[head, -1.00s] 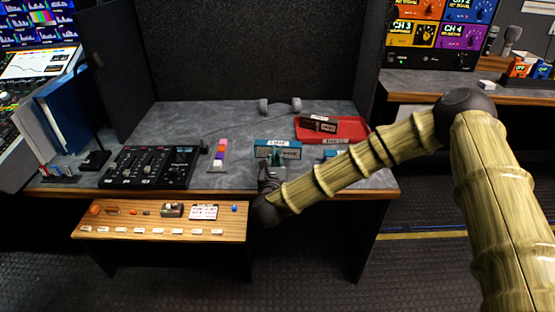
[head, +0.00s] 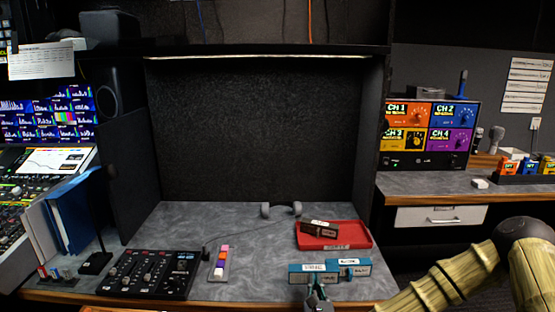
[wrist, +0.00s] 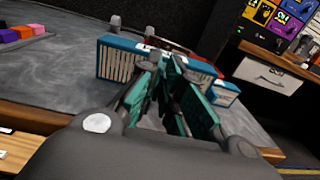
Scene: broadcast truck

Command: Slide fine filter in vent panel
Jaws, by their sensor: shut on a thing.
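My gripper (head: 318,294) is shut on a blue-framed filter (head: 299,279) near the front edge of the grey desk. The filter has a white label on top, too small to read surely. In the wrist view the filter (wrist: 115,64) shows pale pleats and stands upright across my teal fingertips (wrist: 168,65). A second blue-framed filter (head: 355,271) is just to the right and also shows in the wrist view (wrist: 222,97). I cannot tell whether the two touch. I cannot make out a vent panel in either view.
A red tray (head: 361,238) holding a dark labelled box (head: 321,230) lies behind the filters. Headphones (head: 282,209) lie farther back. A black mixer (head: 150,273) and a strip of coloured blocks (head: 220,263) are to the left.

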